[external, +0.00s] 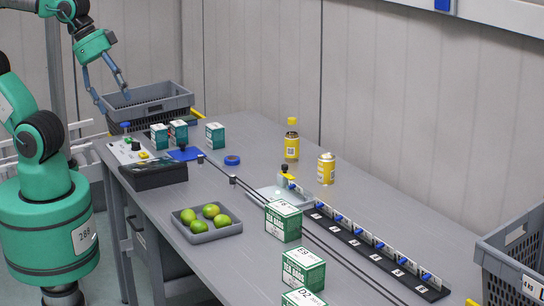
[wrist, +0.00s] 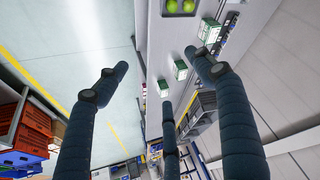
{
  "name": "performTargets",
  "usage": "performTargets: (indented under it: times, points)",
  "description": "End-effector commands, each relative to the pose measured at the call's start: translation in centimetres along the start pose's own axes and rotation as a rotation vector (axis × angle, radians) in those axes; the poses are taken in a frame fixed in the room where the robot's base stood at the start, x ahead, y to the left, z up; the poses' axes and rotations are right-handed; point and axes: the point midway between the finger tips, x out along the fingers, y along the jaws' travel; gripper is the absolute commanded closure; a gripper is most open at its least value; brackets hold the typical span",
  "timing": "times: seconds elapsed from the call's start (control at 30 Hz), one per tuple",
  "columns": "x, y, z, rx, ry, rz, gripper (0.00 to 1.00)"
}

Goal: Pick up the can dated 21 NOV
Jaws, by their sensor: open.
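A yellow can (external: 326,168) with a pale top stands upright near the back edge of the grey table, right of its middle. A yellow and dark container (external: 292,146) with a yellow cap stands to its left. No date can be read on either, so I cannot tell which is the can dated 21 NOV. My gripper (external: 113,98) is high at the left, near the far grey crate, away from both. In the wrist view its fingers (wrist: 157,76) are spread, with nothing between them.
The table (external: 225,264) carries a tray of green fruit (external: 206,236), a black case (external: 153,174), green-white cartons (external: 303,270) and a long black rack (external: 372,250). A grey crate (external: 172,96) stands at the far end, another (external: 513,255) at right. Some tabletop around the can is clear.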

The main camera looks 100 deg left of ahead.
Motion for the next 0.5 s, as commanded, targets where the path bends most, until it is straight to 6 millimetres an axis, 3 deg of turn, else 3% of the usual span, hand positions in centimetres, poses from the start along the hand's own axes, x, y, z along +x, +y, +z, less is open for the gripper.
performTargets:
  times: [0.27,0.5]
  points:
    - [0.0,-0.3,-1.2,-0.003,-0.004,-0.002,0.32]
    - [0.4,-1.5,-5.4,-0.013,-0.015,-0.007,0.32]
